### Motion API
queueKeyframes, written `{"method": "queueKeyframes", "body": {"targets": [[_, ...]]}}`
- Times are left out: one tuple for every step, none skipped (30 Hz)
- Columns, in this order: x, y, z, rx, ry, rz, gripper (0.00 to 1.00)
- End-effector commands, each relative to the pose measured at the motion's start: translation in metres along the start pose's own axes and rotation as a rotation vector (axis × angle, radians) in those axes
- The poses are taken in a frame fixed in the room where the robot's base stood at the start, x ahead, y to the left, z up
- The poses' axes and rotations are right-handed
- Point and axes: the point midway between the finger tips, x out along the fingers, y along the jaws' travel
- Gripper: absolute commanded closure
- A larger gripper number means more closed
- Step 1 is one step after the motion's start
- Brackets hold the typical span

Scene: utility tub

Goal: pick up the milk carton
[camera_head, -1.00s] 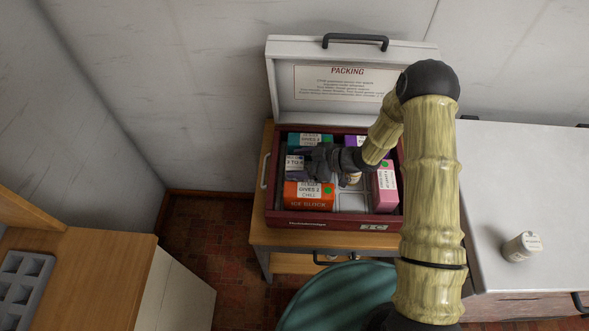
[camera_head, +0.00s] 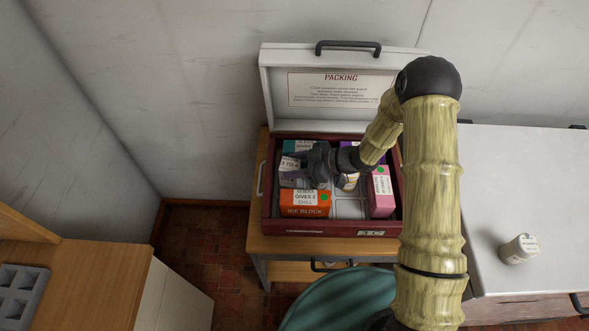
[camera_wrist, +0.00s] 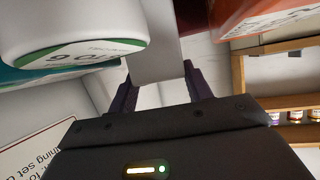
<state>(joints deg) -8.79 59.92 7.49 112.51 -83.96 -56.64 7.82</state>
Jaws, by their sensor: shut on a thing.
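The milk carton (camera_head: 290,165), pale with a white label, is at the left end of the open packing case (camera_head: 281,221). It looks tilted, and its lower part is partly hidden; I cannot tell whether it is clear of the case floor. My gripper (camera_head: 305,166) reaches in from the right and is shut on it. In the wrist view a flat pale panel of the carton (camera_wrist: 152,52) stands between the two dark fingers of my gripper (camera_wrist: 157,84). A white rounded shape with a green-edged label (camera_wrist: 75,28) is close beside it.
An orange ice block box (camera_head: 305,205) is just in front, a teal box (camera_head: 290,147) behind, and a pink box (camera_head: 381,190) at the right in the case. The raised lid (camera_head: 275,95) stands behind. A white jar (camera_head: 519,249) is on the right counter.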

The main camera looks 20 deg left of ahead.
Motion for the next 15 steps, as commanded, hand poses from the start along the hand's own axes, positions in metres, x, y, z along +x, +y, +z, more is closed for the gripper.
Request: {"method": "queueKeyframes", "body": {"targets": [[-0.005,0.001,-0.011,-0.006,0.002,0.001,0.8],[-0.008,0.001,-0.016,-0.006,0.002,0.001,0.8],[-0.011,0.001,-0.024,-0.007,0.003,0.002,0.8],[-0.014,0.001,-0.031,-0.007,0.003,0.002,0.8],[-0.018,0.001,-0.038,-0.007,0.003,0.002,0.8],[-0.022,0.001,-0.046,-0.008,0.003,0.002,0.8],[-0.025,0.001,-0.053,-0.008,0.003,0.001,0.8],[-0.029,0.001,-0.061,-0.009,0.003,0.002,0.8],[-0.033,0.001,-0.07,-0.009,0.003,0.002,0.8],[-0.036,0.0,-0.076,-0.007,0.003,0.001,0.8],[-0.04,0.001,-0.084,-0.009,0.003,0.001,0.8],[-0.044,0.001,-0.092,-0.008,0.003,0.002,0.8],[-0.047,0.0,-0.098,-0.007,0.002,0.002,0.8],[-0.05,0.001,-0.104,-0.008,0.003,0.002,0.8],[-0.053,0.001,-0.112,-0.007,0.002,0.001,0.8]]}}
